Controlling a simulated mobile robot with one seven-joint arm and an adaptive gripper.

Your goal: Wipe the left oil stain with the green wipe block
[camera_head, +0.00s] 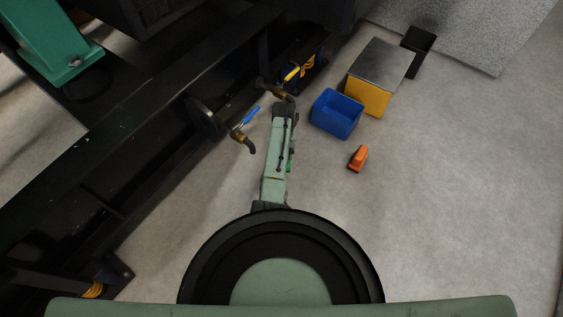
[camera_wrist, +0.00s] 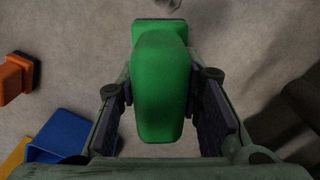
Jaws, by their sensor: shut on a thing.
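The green wipe block (camera_wrist: 163,85) fills the middle of the wrist view. My gripper (camera_wrist: 162,98) is shut on it, with one dark finger on either side, and the block's far end points to the top of the picture. No clear stain shows in the head view.
An orange block (camera_head: 358,158) lies on the floor right of my arm. A blue bin (camera_head: 337,113), a yellow box with a grey top (camera_head: 369,98) and a black container (camera_head: 417,50) stand beyond. Valves with a blue handle (camera_head: 251,115) stick out close left of my arm. Floor at right is clear.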

